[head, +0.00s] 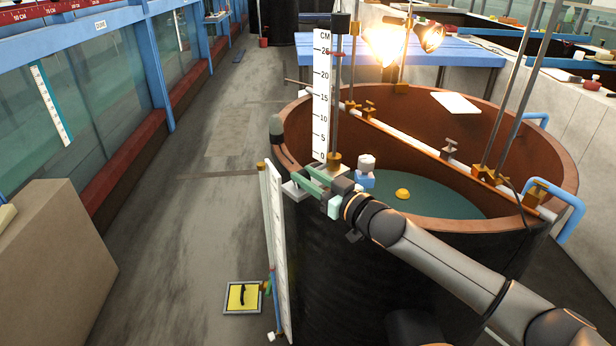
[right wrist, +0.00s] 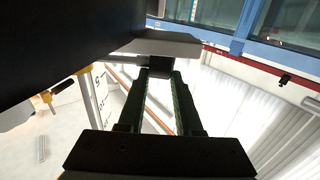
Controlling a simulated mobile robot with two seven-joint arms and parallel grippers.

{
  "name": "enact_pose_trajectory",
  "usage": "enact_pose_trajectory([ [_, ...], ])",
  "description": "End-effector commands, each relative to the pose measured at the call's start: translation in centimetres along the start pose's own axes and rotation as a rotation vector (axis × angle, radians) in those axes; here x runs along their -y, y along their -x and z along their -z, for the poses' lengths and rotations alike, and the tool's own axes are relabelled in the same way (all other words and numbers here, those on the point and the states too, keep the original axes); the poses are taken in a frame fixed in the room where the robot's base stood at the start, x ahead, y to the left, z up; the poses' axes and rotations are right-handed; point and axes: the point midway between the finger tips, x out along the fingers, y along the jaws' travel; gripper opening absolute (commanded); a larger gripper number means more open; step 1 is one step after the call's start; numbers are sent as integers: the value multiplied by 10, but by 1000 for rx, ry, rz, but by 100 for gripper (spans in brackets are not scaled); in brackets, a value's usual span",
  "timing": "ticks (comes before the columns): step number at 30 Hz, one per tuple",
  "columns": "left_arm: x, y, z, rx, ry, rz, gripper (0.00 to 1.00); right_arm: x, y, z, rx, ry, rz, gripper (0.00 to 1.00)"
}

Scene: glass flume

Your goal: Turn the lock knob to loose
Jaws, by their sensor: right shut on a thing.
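My right gripper (head: 306,181) reaches over the near left rim of the round tank. Its green fingers are at a small grey bracket (head: 292,192), at the foot of the upright CM scale (head: 321,95). In the right wrist view, my right gripper (right wrist: 160,76) is shut on a small dark piece, apparently the lock knob (right wrist: 160,64), just under a pale grey plate (right wrist: 165,45). In the head view the fingers and bracket hide the knob. Its turned position cannot be read. My left gripper is not in view.
The brown-rimmed tank (head: 555,165) holds dark water with a yellow float (head: 402,193). A white rail with brass clamps (head: 449,148) crosses it. Another white scale (head: 275,240) hangs outside the wall. A yellow tray (head: 234,297) lies on the floor.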

Motion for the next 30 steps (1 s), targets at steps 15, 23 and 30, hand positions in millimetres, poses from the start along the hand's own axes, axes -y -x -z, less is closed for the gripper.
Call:
enact_pose_trajectory([
  [15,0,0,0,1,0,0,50,0,0,0,2,0,0,0],
  [23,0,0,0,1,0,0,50,1,-3,7,97,7,4,0],
  [30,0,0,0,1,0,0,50,2,-6,8,210,2,4,0],
])
